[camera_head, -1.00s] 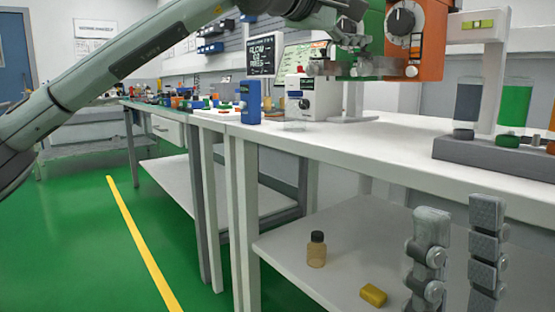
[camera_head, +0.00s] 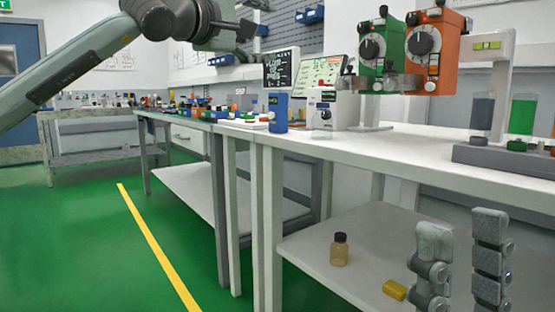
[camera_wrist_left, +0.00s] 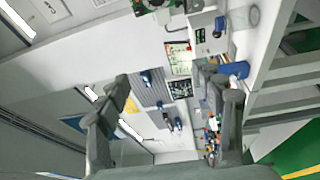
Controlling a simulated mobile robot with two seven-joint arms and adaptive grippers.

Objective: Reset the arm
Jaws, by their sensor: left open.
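My left arm comes in from the left in the head view. My left gripper (camera_head: 250,40) is high up, left of the green pump (camera_head: 372,50) and the orange pump (camera_head: 440,45) and apart from them. In the left wrist view, the left gripper (camera_wrist_left: 165,78) has its two fingers wide apart with nothing between them. My right gripper (camera_head: 462,232) is at the bottom right of the head view. Its two fingers point up, apart, with nothing seen between them, in front of the lower shelf.
A white bench (camera_head: 400,150) carries a monitor (camera_head: 282,72), a blue box (camera_head: 278,112) and a grey rack (camera_head: 500,158). A brown bottle (camera_head: 339,250) and a yellow block (camera_head: 395,290) rest on the lower shelf (camera_head: 320,262). The green floor (camera_head: 90,240) at left is clear.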

